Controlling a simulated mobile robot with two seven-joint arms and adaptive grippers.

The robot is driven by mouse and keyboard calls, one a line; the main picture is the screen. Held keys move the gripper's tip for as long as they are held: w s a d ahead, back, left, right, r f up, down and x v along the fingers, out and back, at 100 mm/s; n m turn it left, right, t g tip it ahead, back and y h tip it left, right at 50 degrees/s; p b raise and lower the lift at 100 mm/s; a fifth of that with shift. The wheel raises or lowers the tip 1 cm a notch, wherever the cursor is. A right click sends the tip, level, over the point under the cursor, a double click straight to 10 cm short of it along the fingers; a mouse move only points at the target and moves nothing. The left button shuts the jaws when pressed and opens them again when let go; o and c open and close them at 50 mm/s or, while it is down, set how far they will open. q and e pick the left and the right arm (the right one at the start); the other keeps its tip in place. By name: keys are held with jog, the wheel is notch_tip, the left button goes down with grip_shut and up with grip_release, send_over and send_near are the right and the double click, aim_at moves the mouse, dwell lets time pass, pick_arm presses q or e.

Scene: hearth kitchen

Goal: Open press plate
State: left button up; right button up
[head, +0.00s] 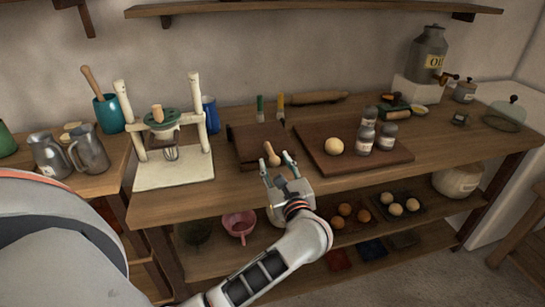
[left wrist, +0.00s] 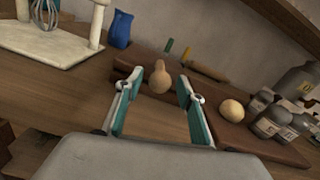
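The press is a dark brown, flat wooden piece (head: 252,143) on the workbench, lying flat, and looks closed. A pale wooden handle with a rounded knob (head: 271,155) sticks up at its front right; the knob also shows in the left wrist view (left wrist: 160,78). My left gripper (head: 278,166) is open just in front of the handle. In the left wrist view its two fingers (left wrist: 160,90) stand on either side of the knob's line, with a gap on each side; I see no contact. My right gripper is not in view.
A cutting board (head: 310,146) with a dough ball (head: 334,146) and several shakers (head: 365,138) lies right of the press. A white frame stand (head: 172,175) with a whisk is at left. A rolling pin (head: 318,98) lies behind. The bench's front edge is clear near the gripper.

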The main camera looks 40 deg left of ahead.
aim_at(273, 154)
pick_arm(q)
jog(key=shift+x, duration=1.7)
grip_shut()
